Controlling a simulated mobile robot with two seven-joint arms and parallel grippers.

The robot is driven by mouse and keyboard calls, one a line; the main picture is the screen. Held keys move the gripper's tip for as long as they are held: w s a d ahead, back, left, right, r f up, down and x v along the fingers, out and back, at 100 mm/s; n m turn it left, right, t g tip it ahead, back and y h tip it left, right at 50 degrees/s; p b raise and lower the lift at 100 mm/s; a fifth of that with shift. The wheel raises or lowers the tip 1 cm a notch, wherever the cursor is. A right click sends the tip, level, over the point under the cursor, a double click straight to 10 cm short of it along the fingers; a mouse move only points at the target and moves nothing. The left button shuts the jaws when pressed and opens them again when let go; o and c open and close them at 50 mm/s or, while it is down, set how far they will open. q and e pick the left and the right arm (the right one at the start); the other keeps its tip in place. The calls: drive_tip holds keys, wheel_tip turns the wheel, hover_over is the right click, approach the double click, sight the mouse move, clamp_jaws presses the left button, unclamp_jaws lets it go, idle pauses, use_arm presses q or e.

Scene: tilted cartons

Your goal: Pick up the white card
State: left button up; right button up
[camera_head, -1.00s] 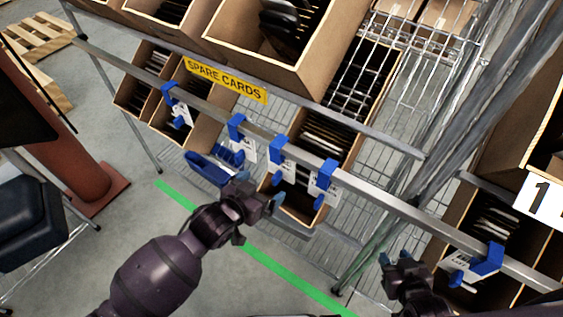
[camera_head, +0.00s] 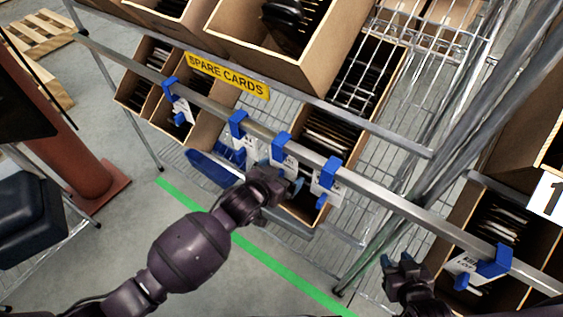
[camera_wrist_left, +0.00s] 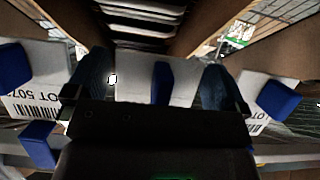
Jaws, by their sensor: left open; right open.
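Several white cards hang in blue clips along the grey rail in the head view. One white card (camera_head: 283,153) hangs right at my left gripper (camera_head: 287,182). In the left wrist view a white card (camera_wrist_left: 134,76) with a blue clip part (camera_wrist_left: 161,84) shows between the two fingers of my left gripper (camera_wrist_left: 152,80). These fingers are apart, and I cannot tell whether they touch the card. Its lower part is hidden by my gripper. My right gripper (camera_head: 405,266) is open and empty at the lower right, left of another hanging card (camera_head: 463,265).
Neighbouring cards hang close on both sides, at left (camera_head: 244,143) and right (camera_head: 327,185). The metal rail (camera_head: 385,194) runs in front of tilted cartons (camera_head: 327,135). A blue bin (camera_head: 211,170) sits low at left. A yellow SPARE CARDS label (camera_head: 228,76) is above.

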use_arm(q)
drive_tip(key=c, duration=0.8)
drive_tip(key=shift+r, duration=0.1)
